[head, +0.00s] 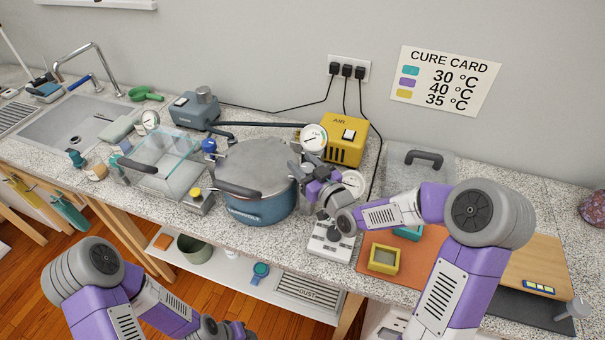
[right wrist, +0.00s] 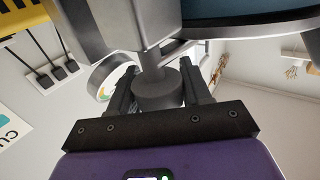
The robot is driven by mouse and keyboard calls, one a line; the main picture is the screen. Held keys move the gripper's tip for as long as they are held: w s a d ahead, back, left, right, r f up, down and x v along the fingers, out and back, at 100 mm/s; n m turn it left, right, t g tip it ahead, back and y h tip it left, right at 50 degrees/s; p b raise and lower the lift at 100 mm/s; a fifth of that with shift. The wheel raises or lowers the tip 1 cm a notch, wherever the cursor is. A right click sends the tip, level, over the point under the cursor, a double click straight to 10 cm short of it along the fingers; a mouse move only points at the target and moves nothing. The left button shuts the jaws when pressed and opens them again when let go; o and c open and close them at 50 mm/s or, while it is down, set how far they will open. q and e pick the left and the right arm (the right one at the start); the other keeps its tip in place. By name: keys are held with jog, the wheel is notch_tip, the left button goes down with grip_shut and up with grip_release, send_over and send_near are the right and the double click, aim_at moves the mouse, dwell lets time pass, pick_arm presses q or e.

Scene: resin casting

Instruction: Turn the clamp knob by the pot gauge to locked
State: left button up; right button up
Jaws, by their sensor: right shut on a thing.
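The blue pressure pot (head: 262,207) with a grey lid (head: 258,160) stands mid-counter. A white round pot gauge (head: 313,138) rises at its right rear; a gauge also shows beside the knob in the right wrist view (right wrist: 112,82). My right gripper (head: 305,175) is at the pot's right side. In the right wrist view its fingers are shut on the grey round clamp knob (right wrist: 158,88), which sits on a short stem. The gripper hides the knob in the head view, and I cannot read its setting. My left gripper (head: 222,328) is low at the front, away from the pot, its fingers unclear.
A yellow air unit (head: 343,140) stands behind the pot. A clear box (head: 165,165) is left of the pot. A yellow frame (head: 384,259) lies on an orange mat (head: 410,285).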

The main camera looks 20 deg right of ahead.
jog(key=shift+d+m+t+h+b, duration=0.15)
jog(key=shift+m+t+h+b, duration=0.25)
jog(key=shift+m+h+b, duration=0.8)
jog(key=shift+h, duration=0.3)
jog(key=o, duration=1)
jog(key=shift+c, duration=0.2)
jog(key=s+d, duration=0.1)
jog(key=s, duration=0.6)
jog(key=shift+s+d, duration=0.2)
